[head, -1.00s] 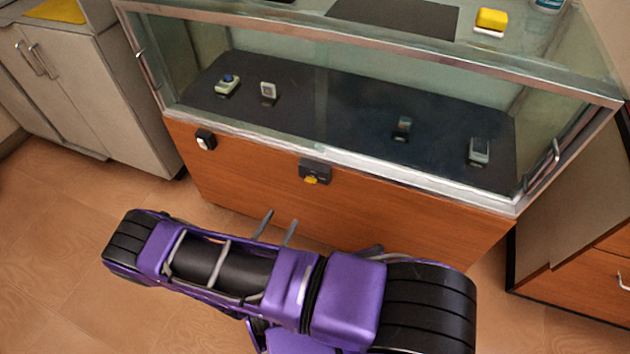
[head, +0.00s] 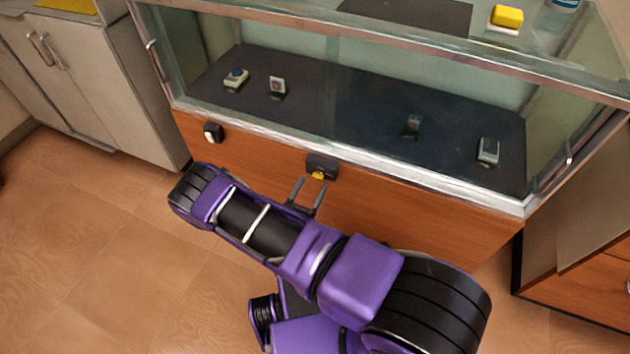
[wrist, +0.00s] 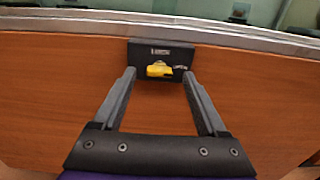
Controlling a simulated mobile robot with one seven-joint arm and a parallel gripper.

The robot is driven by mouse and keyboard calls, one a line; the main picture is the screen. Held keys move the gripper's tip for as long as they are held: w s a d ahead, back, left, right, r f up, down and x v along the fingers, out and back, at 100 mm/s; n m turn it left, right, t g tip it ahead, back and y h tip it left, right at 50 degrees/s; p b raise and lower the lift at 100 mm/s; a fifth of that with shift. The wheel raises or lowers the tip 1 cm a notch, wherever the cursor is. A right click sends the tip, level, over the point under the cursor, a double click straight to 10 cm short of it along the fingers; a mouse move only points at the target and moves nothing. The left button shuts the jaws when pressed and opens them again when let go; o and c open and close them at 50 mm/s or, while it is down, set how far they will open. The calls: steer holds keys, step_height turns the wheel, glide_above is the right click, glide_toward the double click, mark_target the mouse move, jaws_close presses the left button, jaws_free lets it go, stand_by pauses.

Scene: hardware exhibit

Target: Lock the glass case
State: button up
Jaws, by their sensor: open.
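The glass case (head: 400,208) has a metal frame, glass sides and a wooden lower front. A dark lock plate (head: 321,162) with a yellow knob (head: 318,175) is mounted on that front, just below the metal edge. In the wrist view the lock plate (wrist: 140,60) and the yellow knob (wrist: 159,69) lie straight ahead; the knob looks roughly horizontal. My gripper (head: 311,181) is open and empty, just in front of and below the knob. In the wrist view my gripper's fingertips (wrist: 158,73) appear on either side of the knob; I cannot tell whether they touch anything.
A small black-and-white fixture (head: 213,132) is on the wooden front left of the lock. Several small items sit on the dark shelf (head: 340,110) inside the glass. A grey cabinet (head: 110,90) stands at left. Open tiled floor (head: 90,240) lies left of my arm.

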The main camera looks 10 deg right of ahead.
mark_target(318, 176)
steer(key=shift+x, duration=1.2)
jaws_close()
